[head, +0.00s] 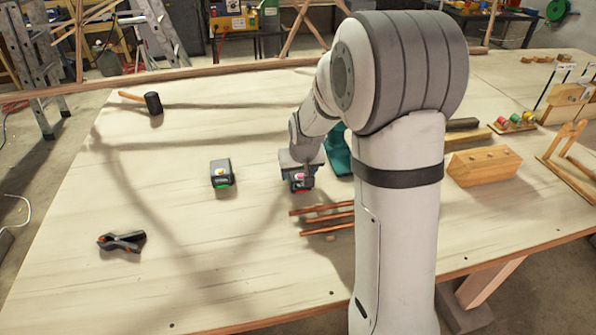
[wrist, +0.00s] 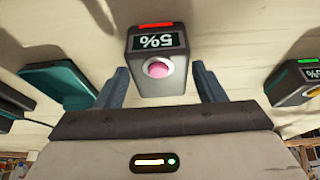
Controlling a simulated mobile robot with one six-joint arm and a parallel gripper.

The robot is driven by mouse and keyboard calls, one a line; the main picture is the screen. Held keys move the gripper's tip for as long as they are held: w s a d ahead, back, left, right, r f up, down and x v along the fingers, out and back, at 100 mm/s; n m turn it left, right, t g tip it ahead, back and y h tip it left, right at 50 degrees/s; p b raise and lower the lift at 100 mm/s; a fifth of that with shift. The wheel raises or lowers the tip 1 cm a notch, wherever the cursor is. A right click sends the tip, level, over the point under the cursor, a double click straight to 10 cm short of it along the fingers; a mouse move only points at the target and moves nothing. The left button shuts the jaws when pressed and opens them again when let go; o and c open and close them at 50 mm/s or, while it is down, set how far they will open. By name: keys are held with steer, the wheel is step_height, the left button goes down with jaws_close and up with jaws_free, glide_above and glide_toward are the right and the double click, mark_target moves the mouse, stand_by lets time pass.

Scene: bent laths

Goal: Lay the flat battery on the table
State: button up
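The flat battery (wrist: 157,82) is a dark grey block with a red strip, a 5% display and a pink button. In the wrist view it sits between the two fingers of my gripper (wrist: 160,86), which close on its sides. In the head view the flat battery (head: 301,184) shows under my gripper (head: 300,166), above the light wooden table (head: 180,270); any gap beneath it is hard to judge. A second battery with a green strip (head: 221,174) stands on the table to the left; it also shows at the right in the wrist view (wrist: 292,84).
A teal item (head: 339,150) lies just right of my gripper, partly behind my arm. A clamp (head: 122,242) and a mallet (head: 152,102) are on the left. A wooden block (head: 484,166) is on the right.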

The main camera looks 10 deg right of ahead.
steer(key=shift+o, duration=0.9)
steer(key=shift+r, duration=0.45)
steer(key=v, duration=1.1)
steer(key=s+g, duration=0.1)
steer(key=s, duration=2.2)
steer(key=shift+s+a+f+g, duration=0.15)
steer(key=shift+s+f+g, duration=0.25)
steer(key=shift+c, duration=0.3)
